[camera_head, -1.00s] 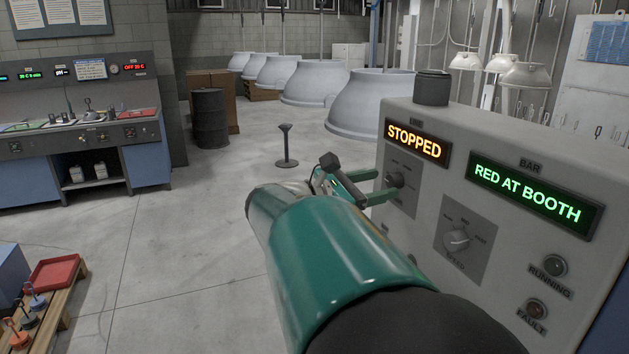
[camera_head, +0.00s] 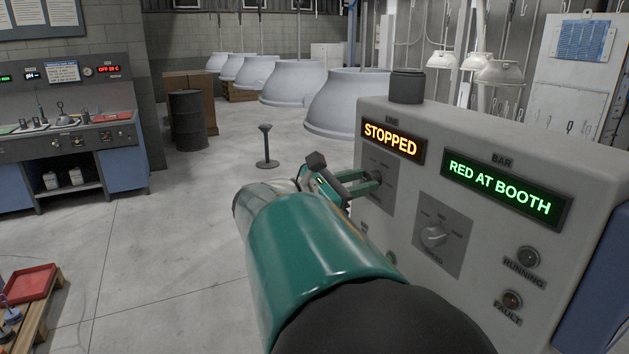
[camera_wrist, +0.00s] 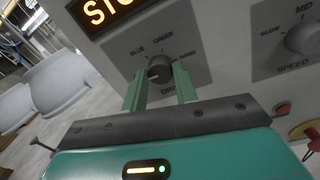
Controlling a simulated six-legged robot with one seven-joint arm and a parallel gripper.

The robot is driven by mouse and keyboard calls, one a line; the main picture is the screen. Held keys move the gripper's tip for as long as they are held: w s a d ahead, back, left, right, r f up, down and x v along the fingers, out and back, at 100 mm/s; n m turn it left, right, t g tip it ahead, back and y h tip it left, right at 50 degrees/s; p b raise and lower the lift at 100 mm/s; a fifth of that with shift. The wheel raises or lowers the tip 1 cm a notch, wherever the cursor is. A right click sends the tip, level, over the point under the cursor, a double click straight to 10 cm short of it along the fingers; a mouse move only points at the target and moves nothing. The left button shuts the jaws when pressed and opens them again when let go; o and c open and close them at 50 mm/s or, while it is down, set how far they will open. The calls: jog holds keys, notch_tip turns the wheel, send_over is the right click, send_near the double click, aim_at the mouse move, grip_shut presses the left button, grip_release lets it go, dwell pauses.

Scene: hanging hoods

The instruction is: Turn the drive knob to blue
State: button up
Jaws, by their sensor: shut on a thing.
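The drive knob (camera_wrist: 159,70) is a dark round knob on a grey plate of the control panel. Labels around it in the wrist view include BLUE, GREEN and HAND. My gripper (camera_wrist: 160,88) has its two green fingers on either side of the knob and is shut on it. In the head view my gripper (camera_head: 362,185) reaches the knob under the LINE display (camera_head: 393,141), which reads STOPPED. The BAR display (camera_head: 506,190) reads RED AT BOOTH. Exactly where the knob's pointer aims is hard to tell.
The speed knob (camera_head: 434,236) sits to the right of the drive knob, also in the wrist view (camera_wrist: 304,38). The RUNNING (camera_head: 528,257) and FAULT (camera_head: 511,300) lamps are unlit. A black post (camera_head: 266,147) stands on open floor behind my arm.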

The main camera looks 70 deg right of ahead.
jog(key=m, duration=0.5)
jog(key=shift+m+g, duration=0.3)
jog(key=shift+m, duration=0.1)
jog(key=m, duration=0.6)
jog(key=shift+f, duration=0.1)
dwell(0.3)
jog(key=o, duration=1)
jog(key=shift+w+a, duration=0.1)
jog(key=shift+a, duration=0.05)
jog(key=v, duration=1.3)
jog(key=shift+w+a+f, duration=0.15)
jog(key=shift+w, duration=0.05)
